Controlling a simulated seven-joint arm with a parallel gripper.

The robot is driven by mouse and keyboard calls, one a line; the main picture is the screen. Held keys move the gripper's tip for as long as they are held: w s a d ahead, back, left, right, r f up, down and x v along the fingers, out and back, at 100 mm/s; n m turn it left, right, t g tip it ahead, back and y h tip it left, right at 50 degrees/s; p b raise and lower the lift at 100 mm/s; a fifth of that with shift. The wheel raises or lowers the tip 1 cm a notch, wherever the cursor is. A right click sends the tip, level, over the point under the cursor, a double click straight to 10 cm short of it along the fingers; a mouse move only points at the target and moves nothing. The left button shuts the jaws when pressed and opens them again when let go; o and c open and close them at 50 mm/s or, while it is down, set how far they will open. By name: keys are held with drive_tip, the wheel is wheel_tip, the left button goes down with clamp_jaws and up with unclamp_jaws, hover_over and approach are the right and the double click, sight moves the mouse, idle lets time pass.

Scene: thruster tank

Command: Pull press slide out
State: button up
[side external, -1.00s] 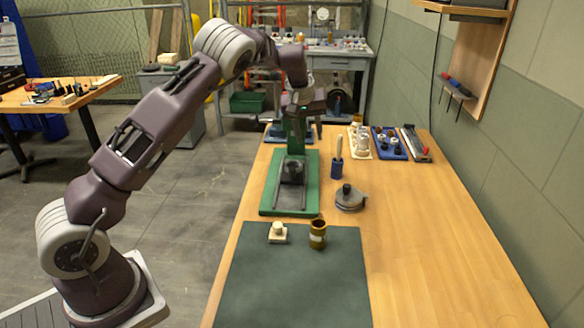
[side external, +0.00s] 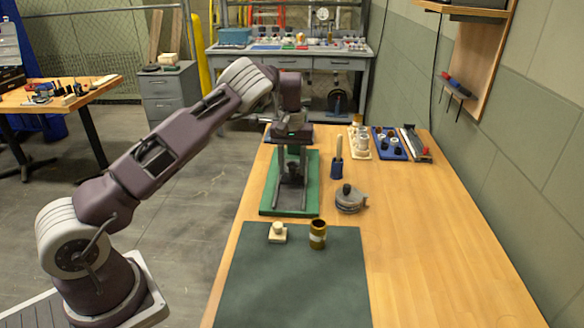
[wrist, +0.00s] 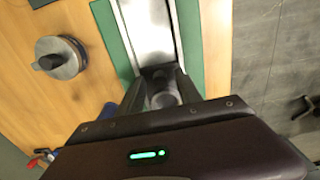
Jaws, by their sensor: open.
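The press stands on a green base plate (side external: 310,190) with a grey slide track (side external: 290,200) along its middle; the bright track also shows in the wrist view (wrist: 149,25). The press slide (wrist: 160,74) is a dark block on the track with a round grey knob (wrist: 164,99). My gripper (side external: 292,180) points down over the track, its two fingers apart. In the wrist view its fingers (wrist: 161,88) lie on either side of the knob; I cannot tell whether they touch it. My wrist and fingers largely hide the press column in the side view.
A round grey part with a black knob (side external: 349,198) and a blue holder with a handle (side external: 337,165) stand right of the base. A cream block (side external: 278,232) and a brass cup (side external: 318,234) are nearer, on the dark mat (side external: 295,285).

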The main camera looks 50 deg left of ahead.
drive_tip(key=shift+f, duration=0.3)
clamp_jaws()
idle(1.2)
